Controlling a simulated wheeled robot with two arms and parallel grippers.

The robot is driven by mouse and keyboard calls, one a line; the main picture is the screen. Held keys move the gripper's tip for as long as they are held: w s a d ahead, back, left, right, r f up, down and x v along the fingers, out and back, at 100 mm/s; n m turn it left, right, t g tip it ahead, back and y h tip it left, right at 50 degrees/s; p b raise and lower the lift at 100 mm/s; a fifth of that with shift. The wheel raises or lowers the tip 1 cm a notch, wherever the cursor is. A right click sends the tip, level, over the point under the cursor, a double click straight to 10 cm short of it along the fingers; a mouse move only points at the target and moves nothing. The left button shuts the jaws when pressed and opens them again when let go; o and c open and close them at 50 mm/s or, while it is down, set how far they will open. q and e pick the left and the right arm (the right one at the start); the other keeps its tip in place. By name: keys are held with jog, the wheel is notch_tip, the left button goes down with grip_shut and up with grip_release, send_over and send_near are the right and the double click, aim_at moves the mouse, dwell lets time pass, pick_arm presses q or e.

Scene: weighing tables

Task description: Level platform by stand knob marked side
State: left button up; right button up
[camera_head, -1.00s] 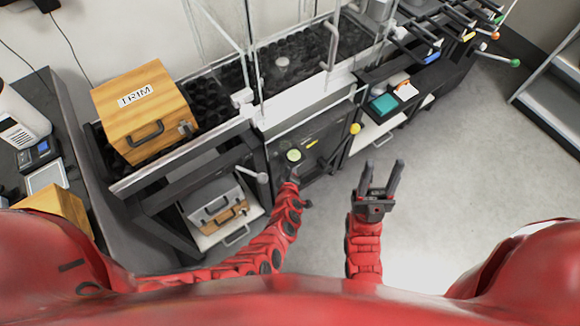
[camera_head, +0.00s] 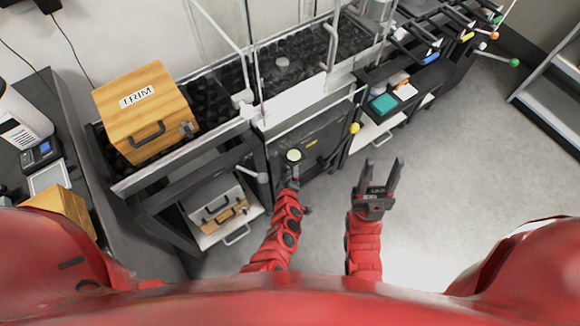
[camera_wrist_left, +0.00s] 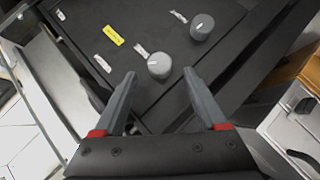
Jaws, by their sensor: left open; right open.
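The black stand (camera_head: 322,148) stands below the glass enclosure at the centre. Its dark panel (camera_wrist_left: 150,18) carries a near grey knob (camera_wrist_left: 159,66) and a farther grey knob (camera_wrist_left: 202,27), each with a pale pointer line and a small white label beside it. A yellow label (camera_wrist_left: 112,35) sits left of them. My left gripper (camera_wrist_left: 160,84) is open, its fingertips spread either side of the near knob; contact cannot be told. In the head view my left gripper (camera_head: 291,180) is small, just below a round pale-green disc (camera_head: 293,155). My right gripper (camera_head: 382,168) is open and empty over the floor.
A wooden TRIM box (camera_head: 146,112) stands on the left table. A dark rack with handles (camera_head: 440,40) is at upper right. The floor (camera_head: 470,180) at right is clear.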

pick_arm(q)
jog(key=v, duration=1.4)
jog(key=shift+s, duration=0.1)
